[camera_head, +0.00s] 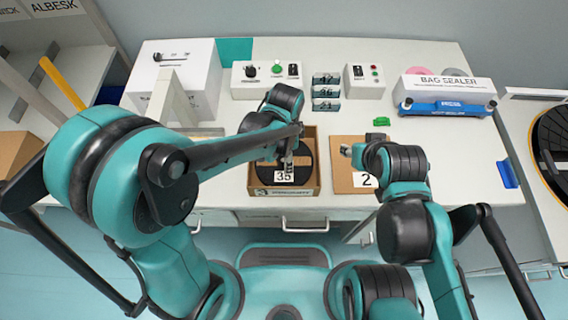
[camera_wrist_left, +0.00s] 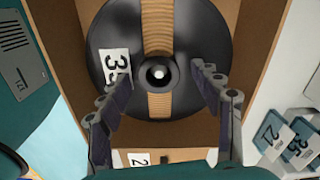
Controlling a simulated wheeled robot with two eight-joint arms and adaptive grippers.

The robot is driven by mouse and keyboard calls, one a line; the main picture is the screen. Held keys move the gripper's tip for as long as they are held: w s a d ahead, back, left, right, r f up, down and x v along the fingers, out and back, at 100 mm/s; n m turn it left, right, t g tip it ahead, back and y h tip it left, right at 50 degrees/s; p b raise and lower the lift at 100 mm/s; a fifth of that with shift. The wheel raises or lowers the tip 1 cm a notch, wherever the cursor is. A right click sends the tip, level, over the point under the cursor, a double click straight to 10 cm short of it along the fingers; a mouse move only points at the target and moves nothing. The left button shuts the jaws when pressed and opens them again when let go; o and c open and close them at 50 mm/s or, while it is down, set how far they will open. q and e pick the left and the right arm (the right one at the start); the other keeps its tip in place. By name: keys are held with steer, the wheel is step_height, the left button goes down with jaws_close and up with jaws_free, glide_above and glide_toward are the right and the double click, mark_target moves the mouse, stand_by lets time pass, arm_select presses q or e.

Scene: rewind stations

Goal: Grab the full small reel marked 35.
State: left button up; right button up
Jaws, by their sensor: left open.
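The reel marked 35 (camera_head: 301,163) is a black disc lying flat in an open cardboard box (camera_head: 313,190) in the head view. In the left wrist view the reel (camera_wrist_left: 205,35) shows its 35 label, a brown band across it and a round central hub (camera_wrist_left: 158,74). My left gripper (camera_head: 289,158) is over the box. In the left wrist view its fingers (camera_wrist_left: 156,75) are open on either side of the hub, with a gap to each side, and part of the reel is behind them. My right gripper (camera_head: 347,150) is over a cardboard piece marked 2 (camera_head: 345,178); its fingers are small and unclear.
A bag sealer (camera_head: 447,108) with a blue bar stands at the back right. Control boxes (camera_head: 266,73) and stacked numbered cards (camera_head: 326,92) are behind the reel box. A white box (camera_head: 190,70) stands left.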

arm_select(q)
jaws_close()
steer(key=shift+r, duration=0.1)
